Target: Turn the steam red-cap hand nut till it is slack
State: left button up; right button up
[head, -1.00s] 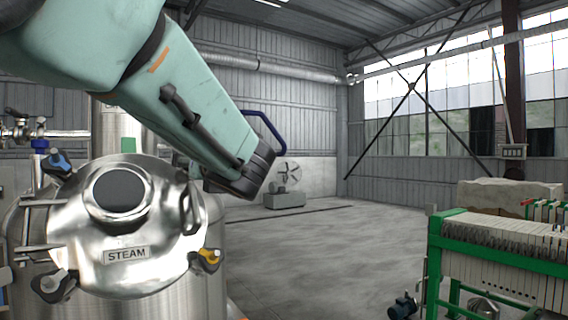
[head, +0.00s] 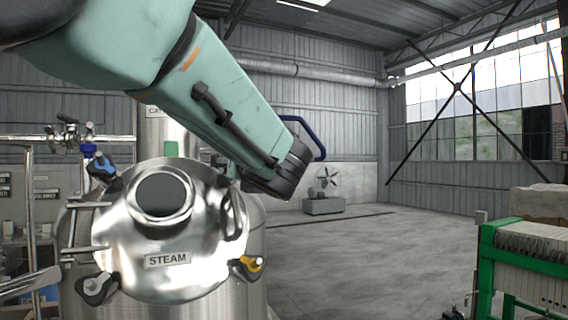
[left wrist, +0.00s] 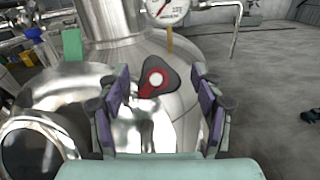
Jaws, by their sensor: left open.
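The red-cap hand nut (left wrist: 156,78), a dark three-cornered knob with a red ring and pale centre, sits at the edge of the shiny lid in the left wrist view. My left gripper (left wrist: 162,92) is open, its two purple-padded fingers to either side of the nut and apart from it. In the head view my left arm hides the nut and my fingers. The round steel lid (head: 208,225) carries a STEAM label (head: 167,259). My right gripper is not in view.
Other hand nuts on the lid are blue (head: 101,166), yellow (head: 247,267) and black with a pale cap (head: 97,288). A pressure gauge (left wrist: 168,9) stands beyond the nut.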

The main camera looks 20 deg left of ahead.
pick_arm(q)
jog(key=shift+s+a, duration=0.35)
jog(key=shift+a, duration=0.05)
jog(key=shift+c, duration=1.4)
jog(key=shift+w+d+f, duration=0.15)
jog(key=shift+w+d, duration=0.2)
jog(key=shift+w, duration=0.2)
jog(key=c, duration=0.3)
jog(key=shift+c, duration=0.7)
jog(key=shift+s+a, duration=0.25)
jog(key=shift+s, duration=0.05)
jog(key=c, duration=0.3)
jog(key=shift+w+d, duration=0.1)
jog(key=shift+c, duration=0.6)
jog(key=shift+d, duration=0.1)
